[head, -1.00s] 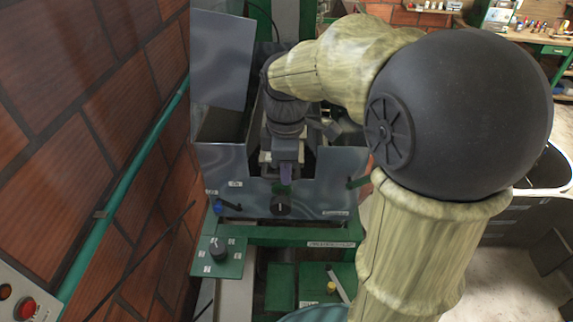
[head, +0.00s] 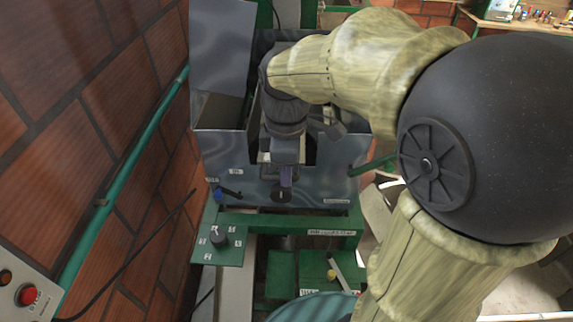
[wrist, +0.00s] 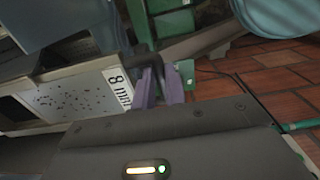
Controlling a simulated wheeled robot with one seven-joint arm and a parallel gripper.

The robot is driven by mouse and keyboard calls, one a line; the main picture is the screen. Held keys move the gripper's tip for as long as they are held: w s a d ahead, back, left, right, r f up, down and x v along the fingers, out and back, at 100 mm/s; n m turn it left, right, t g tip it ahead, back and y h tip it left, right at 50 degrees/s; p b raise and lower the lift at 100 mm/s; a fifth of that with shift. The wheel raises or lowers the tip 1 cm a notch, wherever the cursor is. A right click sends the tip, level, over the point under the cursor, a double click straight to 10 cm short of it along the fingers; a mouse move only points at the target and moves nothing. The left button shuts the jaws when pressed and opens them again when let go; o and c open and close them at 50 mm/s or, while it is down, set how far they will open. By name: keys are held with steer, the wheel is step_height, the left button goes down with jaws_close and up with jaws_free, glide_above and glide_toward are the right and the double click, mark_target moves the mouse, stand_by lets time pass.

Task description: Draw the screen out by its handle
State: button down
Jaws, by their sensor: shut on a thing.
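The screen (wrist: 70,98) shows in the wrist view as a pale metal frame around a perforated sheet, marked "8 MM" at its end. Its dark handle (wrist: 143,60) stands at that end. My gripper (wrist: 158,82) has purple fingers closed at the handle; the fingers cover part of it. In the head view my gripper (head: 287,177) is at the notch in the front of the grey metal housing (head: 335,172). My wrist hides most of the screen there.
A black round knob (head: 282,194) sits on the housing front just below my gripper. A blue-handled lever (head: 219,195) is at its left and a green bar (head: 372,165) at its right. A brick wall (head: 60,120) runs close on the left.

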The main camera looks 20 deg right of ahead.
steer(key=shift+s, duration=0.1)
steer(key=c, duration=1.4)
jaws_free()
steer(key=shift+o, duration=0.2)
step_height(320, 180, up, 17)
steer(key=b, duration=0.1)
steer(key=shift+r+b, duration=0.2)
steer(key=shift+b, duration=0.15)
steer(key=shift+f, duration=0.1)
